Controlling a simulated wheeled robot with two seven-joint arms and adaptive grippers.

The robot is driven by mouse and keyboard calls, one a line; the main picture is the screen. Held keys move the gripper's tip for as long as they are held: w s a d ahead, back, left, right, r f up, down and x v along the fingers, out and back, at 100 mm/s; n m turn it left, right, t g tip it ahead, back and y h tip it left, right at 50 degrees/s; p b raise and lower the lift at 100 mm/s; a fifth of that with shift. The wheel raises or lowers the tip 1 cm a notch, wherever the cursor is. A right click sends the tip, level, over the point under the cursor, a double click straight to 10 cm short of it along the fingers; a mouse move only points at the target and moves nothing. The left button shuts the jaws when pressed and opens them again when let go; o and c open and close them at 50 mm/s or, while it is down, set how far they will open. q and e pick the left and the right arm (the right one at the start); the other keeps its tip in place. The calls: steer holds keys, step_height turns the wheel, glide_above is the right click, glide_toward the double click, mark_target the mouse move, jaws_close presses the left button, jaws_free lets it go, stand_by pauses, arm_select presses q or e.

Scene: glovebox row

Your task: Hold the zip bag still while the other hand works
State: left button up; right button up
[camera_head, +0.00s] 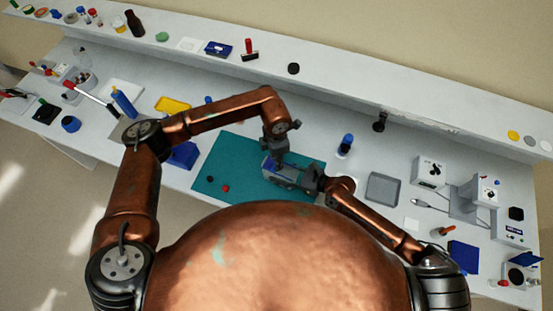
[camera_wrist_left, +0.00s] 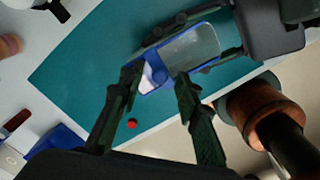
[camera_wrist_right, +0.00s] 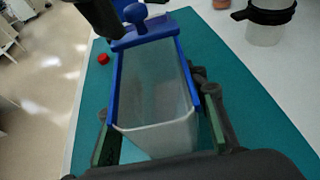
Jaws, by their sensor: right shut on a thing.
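The zip bag is a translucent pouch with blue edging (camera_wrist_right: 155,85); it also shows in the left wrist view (camera_wrist_left: 190,48), lying over the teal mat (camera_head: 225,160). A blue slider with a round knob (camera_wrist_right: 136,14) sits across its far end. My right gripper (camera_wrist_right: 160,125) is shut on the bag's body, one finger along each side. My left gripper (camera_wrist_left: 158,74) is open, its fingertips apart on either side of the blue slider end. In the head view the bag is partly hidden by my grippers (camera_head: 275,150).
A yellow tray (camera_head: 173,105) is at left. A raised shelf runs behind.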

arm_select(q)
steer(key=shift+f, duration=0.1)
steer(key=shift+c, duration=0.4)
jaws_close()
stand_by(0.3)
